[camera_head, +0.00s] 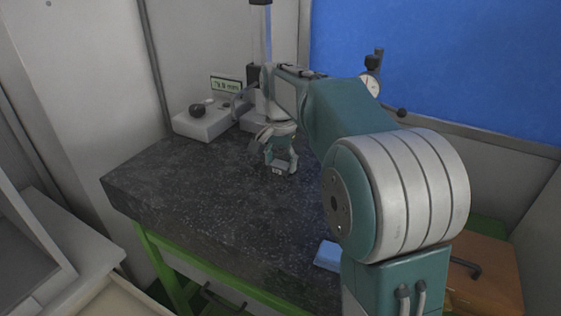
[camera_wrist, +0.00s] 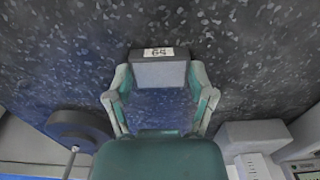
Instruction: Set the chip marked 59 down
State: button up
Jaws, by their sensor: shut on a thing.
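The chip (camera_wrist: 159,75) is a small grey block with a dark top face and a white label, which appears upside down in the wrist view and is too small to read surely. My gripper (camera_wrist: 160,84) is shut on it, with one finger at each side. In the head view the gripper (camera_head: 281,160) points down over the dark speckled stone slab (camera_head: 200,190), with the chip (camera_head: 279,170) low between its fingers. I cannot tell whether the chip touches the slab.
A grey box with a black knob (camera_head: 197,110) and a display reading about 79.9 mm (camera_head: 227,84) stand at the back, beside a tall gauge stand. A dial gauge (camera_head: 371,84) is behind my arm. The slab's left and front are clear.

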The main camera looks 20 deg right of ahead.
aim_at(280, 164)
jog(key=o, duration=1)
jog(key=shift+f, duration=0.1)
jog(key=shift+c, duration=0.2)
notch_tip(280, 164, up, 12)
jog(key=s+a+f+t+h, duration=0.2)
jog(key=s+a+t+h, duration=0.1)
jog(key=a, duration=0.1)
jog(key=x, duration=1)
jog(key=shift+d+f, duration=0.25)
jog(key=shift+d, duration=0.15)
